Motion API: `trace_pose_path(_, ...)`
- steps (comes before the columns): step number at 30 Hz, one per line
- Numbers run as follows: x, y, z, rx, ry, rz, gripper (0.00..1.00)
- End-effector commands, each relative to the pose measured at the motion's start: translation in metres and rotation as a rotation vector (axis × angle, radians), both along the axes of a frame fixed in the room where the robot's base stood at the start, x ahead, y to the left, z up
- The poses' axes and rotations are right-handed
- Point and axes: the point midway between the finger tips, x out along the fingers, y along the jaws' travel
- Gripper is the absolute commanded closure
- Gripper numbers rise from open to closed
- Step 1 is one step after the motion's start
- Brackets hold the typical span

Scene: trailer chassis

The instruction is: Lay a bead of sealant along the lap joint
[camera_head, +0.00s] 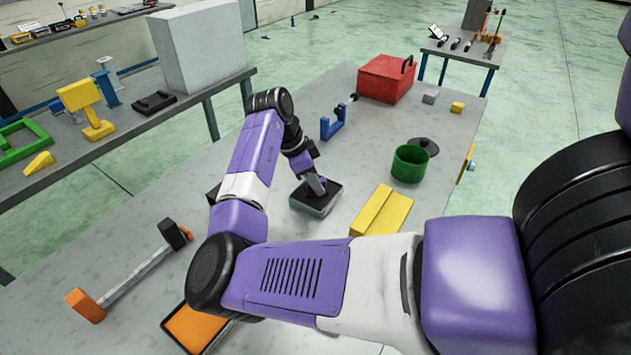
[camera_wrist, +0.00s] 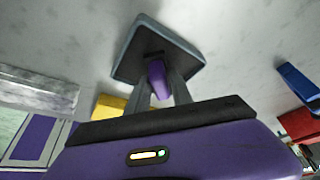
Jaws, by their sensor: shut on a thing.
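My gripper (camera_head: 316,187) reaches down over a dark-topped square block with grey sides (camera_head: 312,205) in the middle of the bench. In the wrist view, my gripper (camera_wrist: 161,68) is shut on a small purple piece (camera_wrist: 156,84) between its grey fingers. The purple piece meets a dark patch on the square block (camera_wrist: 184,42); whether they are joined, I cannot tell. A yellow block with a lengthwise step (camera_head: 382,210), which looks like the lap joint, lies to the right of my gripper. No sealant bead can be made out on it.
A green round container (camera_head: 409,163) stands behind the yellow block. A blue bracket (camera_head: 333,122) and a red box (camera_head: 386,78) are farther back. A hammer-like tool (camera_head: 135,275) and an orange-filled tray (camera_head: 197,328) lie at front left.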

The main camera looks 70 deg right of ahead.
Motion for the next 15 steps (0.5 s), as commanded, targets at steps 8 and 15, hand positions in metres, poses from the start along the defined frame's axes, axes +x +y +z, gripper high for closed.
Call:
trace_pose_path(8,0.000,0.000,-0.002,0.002,0.000,0.000,1.00)
trace_pose_path(15,-0.001,0.000,0.010,0.003,0.001,0.000,1.00)
